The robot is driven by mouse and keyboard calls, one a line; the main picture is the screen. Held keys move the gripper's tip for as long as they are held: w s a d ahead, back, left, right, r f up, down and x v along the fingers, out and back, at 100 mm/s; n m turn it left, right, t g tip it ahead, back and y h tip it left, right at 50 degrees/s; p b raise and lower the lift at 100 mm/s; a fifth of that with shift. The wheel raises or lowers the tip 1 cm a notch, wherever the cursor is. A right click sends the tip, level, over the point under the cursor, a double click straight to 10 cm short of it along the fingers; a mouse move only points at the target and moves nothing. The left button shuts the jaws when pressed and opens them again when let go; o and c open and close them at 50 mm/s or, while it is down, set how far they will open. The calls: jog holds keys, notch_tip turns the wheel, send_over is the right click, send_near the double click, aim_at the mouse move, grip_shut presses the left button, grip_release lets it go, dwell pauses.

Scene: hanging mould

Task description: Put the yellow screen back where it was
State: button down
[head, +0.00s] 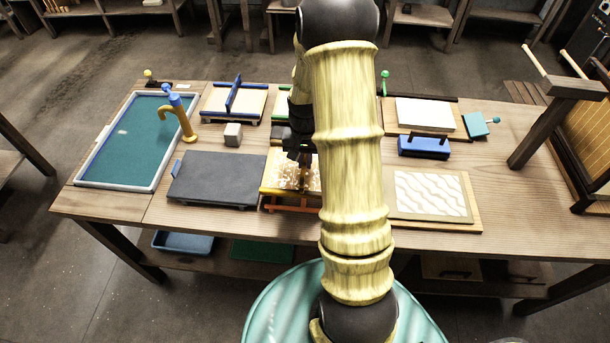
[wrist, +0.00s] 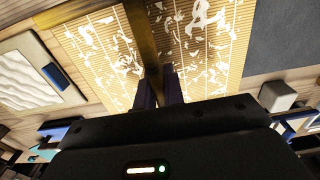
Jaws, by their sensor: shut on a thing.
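The yellow screen (head: 272,181) is at the middle of the table's near side, partly hidden behind my arm. In the wrist view it is a slatted yellow surface (wrist: 92,62) with scattered white flecks, crossed by a brown bar (wrist: 145,38). My gripper (head: 302,168) points down over it. In the wrist view my gripper's dark fingers (wrist: 160,88) are shut on the bar. An orange rack (head: 293,209) shows at the screen's near edge; whether the screen rests on it or hangs just above it, I cannot tell.
A dark grey slab (head: 214,180) lies close on the left. A board with a white rippled sheet (head: 430,193) lies on the right. A teal-filled tray (head: 122,140) and yellow tap (head: 180,122) stand far left. A grey cube (head: 233,134) and blue block (head: 423,147) stand behind.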

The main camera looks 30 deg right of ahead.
aim_at(305, 156)
jog(key=shift+f, duration=1.15)
jog(key=shift+f, duration=1.85)
jog(key=shift+f, duration=0.3)
jog(key=c, duration=1.5)
grip_release()
jog(key=shift+r, duration=0.1)
notch_tip(305, 156, up, 12)
jog(key=shift+r+b, duration=0.2)
jog(key=shift+b, duration=0.15)
